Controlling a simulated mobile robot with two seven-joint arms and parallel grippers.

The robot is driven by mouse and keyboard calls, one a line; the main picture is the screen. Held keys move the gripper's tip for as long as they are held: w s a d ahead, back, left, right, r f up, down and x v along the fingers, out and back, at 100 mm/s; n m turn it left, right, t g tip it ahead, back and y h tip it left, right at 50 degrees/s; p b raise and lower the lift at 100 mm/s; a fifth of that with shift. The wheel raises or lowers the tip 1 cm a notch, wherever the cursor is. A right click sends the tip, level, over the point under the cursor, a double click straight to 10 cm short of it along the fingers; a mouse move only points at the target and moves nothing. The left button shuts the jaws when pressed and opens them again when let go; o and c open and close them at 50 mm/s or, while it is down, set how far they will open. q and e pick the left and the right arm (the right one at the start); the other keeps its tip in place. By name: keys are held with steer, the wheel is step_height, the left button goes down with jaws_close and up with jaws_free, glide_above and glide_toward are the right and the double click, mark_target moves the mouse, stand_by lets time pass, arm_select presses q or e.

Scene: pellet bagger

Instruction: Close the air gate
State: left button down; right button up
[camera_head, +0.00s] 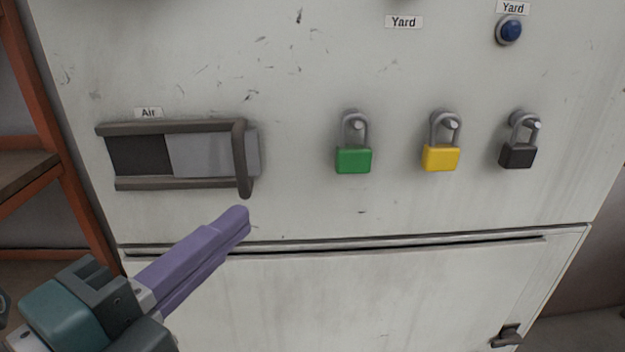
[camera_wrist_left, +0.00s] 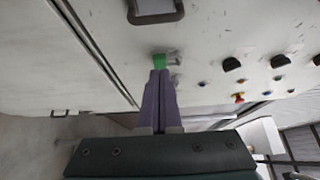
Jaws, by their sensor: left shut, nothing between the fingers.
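The air gate (camera_head: 213,156) is a grey sliding plate between two dark rails under the "Air" label (camera_head: 148,113) in the head view. A dark opening (camera_head: 138,155) shows at its left, and an upright dark handle (camera_head: 241,158) stands at its right end. My left gripper (camera_head: 240,217), with purple fingers, is shut and empty just below the handle's lower end. Whether it touches the panel I cannot tell. In the left wrist view its fingers (camera_wrist_left: 158,82) are together, and a dark-framed part (camera_wrist_left: 155,12) shows at the top. My right gripper is not in view.
Green (camera_head: 353,160), yellow (camera_head: 441,157) and black (camera_head: 518,154) padlocks hang on the panel right of the gate. A blue button (camera_head: 509,30) sits at the upper right. A ledge (camera_head: 350,243) runs below, and an orange-framed shelf (camera_head: 40,180) stands at the left.

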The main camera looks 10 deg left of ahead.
mark_target(245, 178)
arm_select(q)
steer(key=p+x, duration=0.1)
steer(key=x, duration=0.9)
steer(key=a, duration=0.2)
steer(key=s+a, duration=0.1)
steer(key=a, duration=0.1)
steer(key=shift+a+r+p, duration=0.1)
steer(key=shift+a+p, duration=0.1)
steer(key=shift+p, duration=0.15)
steer(key=a, duration=0.3)
steer(key=s+a, duration=0.1)
steer(key=a, duration=0.1)
steer(key=s+a, duration=0.1)
steer(key=a, duration=0.2)
steer(key=shift+s+a, duration=0.15)
steer(key=shift+a, duration=0.15)
